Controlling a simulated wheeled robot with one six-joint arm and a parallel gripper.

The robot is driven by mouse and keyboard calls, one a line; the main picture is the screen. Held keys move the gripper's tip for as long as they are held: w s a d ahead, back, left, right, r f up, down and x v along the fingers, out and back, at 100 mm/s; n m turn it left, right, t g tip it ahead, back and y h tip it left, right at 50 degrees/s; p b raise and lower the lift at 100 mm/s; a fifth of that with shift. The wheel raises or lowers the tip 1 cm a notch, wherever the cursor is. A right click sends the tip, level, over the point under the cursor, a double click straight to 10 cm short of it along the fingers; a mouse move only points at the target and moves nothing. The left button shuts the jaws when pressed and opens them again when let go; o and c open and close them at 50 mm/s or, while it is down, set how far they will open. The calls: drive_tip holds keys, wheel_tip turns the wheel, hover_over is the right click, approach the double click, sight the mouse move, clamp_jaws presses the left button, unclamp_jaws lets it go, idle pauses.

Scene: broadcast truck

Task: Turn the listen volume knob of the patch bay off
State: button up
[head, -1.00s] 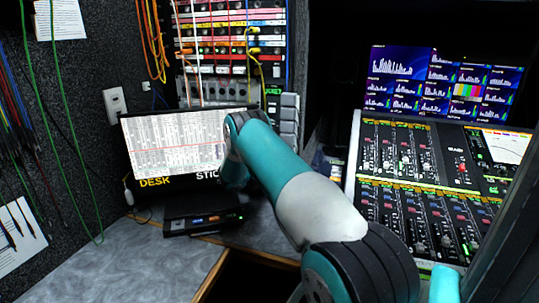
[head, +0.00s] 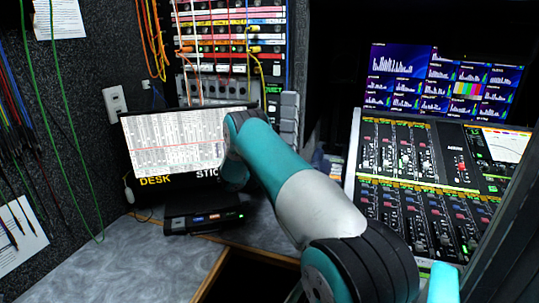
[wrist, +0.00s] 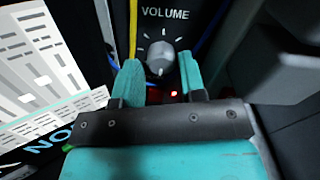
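The listen volume knob (wrist: 160,60) is grey and round, with white tick marks around it and the word VOLUME above it in the wrist view. My gripper (wrist: 160,70) has two teal fingers, standing apart to the left and right of the knob. A gap shows between each finger and the knob; I cannot tell how far the tips reach along it. The patch bay (head: 232,42) stands at the back in the head view, with coloured label strips and plugged cords. My arm ends in front of its lower part, and the gripper and knob are hidden there.
A yellow cord (wrist: 133,28) hangs close to the left finger, and a blue cord (wrist: 205,35) passes on the right. A monitor (head: 175,145) stands left of my arm, above a black box (head: 203,218) on the desk. A mixing console (head: 425,190) is at the right.

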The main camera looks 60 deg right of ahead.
drive_tip(key=shift+o, duration=1.2)
drive_tip(key=b+v, duration=1.3)
drive_tip(key=v, duration=0.4)
drive_tip(key=shift+a, duration=0.2)
drive_tip(key=shift+r, duration=0.15)
